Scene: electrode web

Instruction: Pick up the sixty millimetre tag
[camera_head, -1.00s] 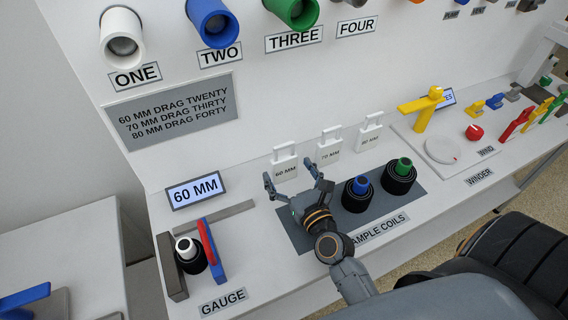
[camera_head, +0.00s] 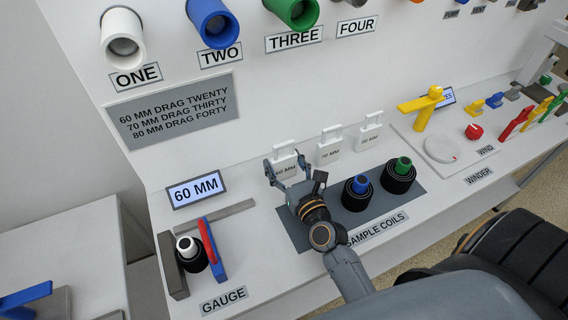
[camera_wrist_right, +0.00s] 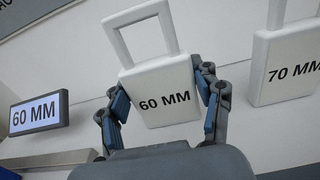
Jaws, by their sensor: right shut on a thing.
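The white 60 MM tag (camera_head: 284,160) with a loop handle stands at the back of the bench, leftmost of three tags. In the right wrist view the 60 MM tag (camera_wrist_right: 163,92) is upright, with its handle above and its print facing me. My right gripper (camera_head: 288,172) is at the tag, its fingers on either side of the tag's body. In the wrist view the right gripper (camera_wrist_right: 160,103) is closed on the tag's side edges. Part of the tag's lower body is hidden by the fingers in the head view. My left gripper is not in view.
The 70 MM tag (camera_head: 330,148) and 80 MM tag (camera_head: 369,133) stand to the right. Sample coils with blue (camera_head: 361,184) and green (camera_head: 403,166) cores sit on the grey mat. The 60 MM display (camera_head: 195,189) and gauge with red-blue plate (camera_head: 214,250) are left.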

